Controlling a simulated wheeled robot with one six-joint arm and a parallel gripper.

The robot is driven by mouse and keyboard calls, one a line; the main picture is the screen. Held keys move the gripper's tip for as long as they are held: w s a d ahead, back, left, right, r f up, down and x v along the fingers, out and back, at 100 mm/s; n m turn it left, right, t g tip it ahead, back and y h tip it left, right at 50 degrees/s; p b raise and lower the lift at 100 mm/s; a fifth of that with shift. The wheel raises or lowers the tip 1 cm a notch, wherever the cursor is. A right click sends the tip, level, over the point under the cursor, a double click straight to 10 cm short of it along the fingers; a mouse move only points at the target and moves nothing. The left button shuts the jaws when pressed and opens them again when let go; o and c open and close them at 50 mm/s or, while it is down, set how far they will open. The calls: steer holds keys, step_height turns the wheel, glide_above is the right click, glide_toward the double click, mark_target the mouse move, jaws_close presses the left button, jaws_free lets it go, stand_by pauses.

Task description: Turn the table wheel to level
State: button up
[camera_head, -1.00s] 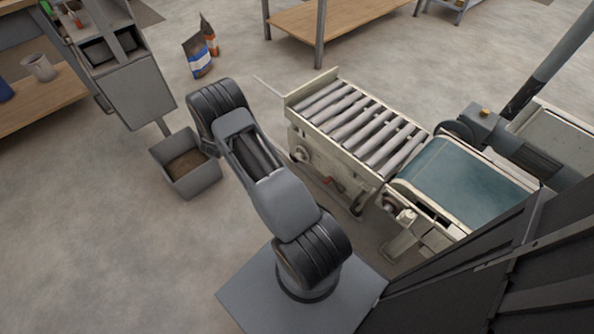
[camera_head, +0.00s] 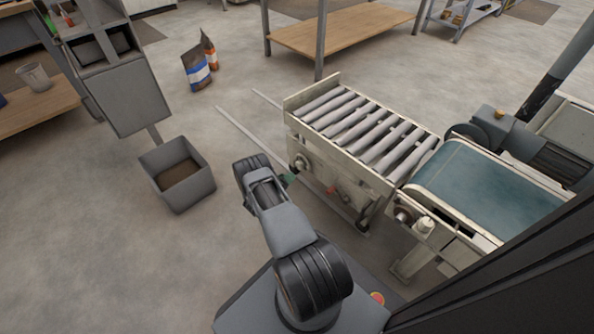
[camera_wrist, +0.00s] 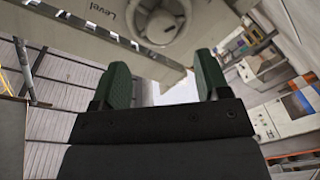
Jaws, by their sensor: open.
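The roller table (camera_head: 330,165) stands right of my arm in the head view, with grey rollers on top. A small round wheel (camera_head: 302,163) sits on its near side panel. In the wrist view a pale round wheel (camera_wrist: 158,22) with a darker hub shows at the top, beside a printed "Level" label (camera_wrist: 102,32) and a slotted metal strip. My gripper (camera_wrist: 160,84) has green fingertips, open and empty, pointing toward the panel below the wheel and apart from it. In the head view only a bit of green fingertip (camera_head: 289,179) shows past my arm.
A blue belt conveyor (camera_head: 485,190) adjoins the table on the right, with a knob (camera_head: 403,216) on its side. A grey bin (camera_head: 178,172) stands on the floor to the left. Two bags (camera_head: 199,62) stand behind. The floor between bin and table is mostly clear.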

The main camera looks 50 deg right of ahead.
mark_target(298, 167)
steer(key=d+b, duration=0.2)
steer(key=d, duration=0.5)
steer(key=shift+w+d, duration=0.15)
steer(key=shift+d, duration=0.2)
steer(key=c, duration=0.9)
steer(key=shift+m, duration=0.3)
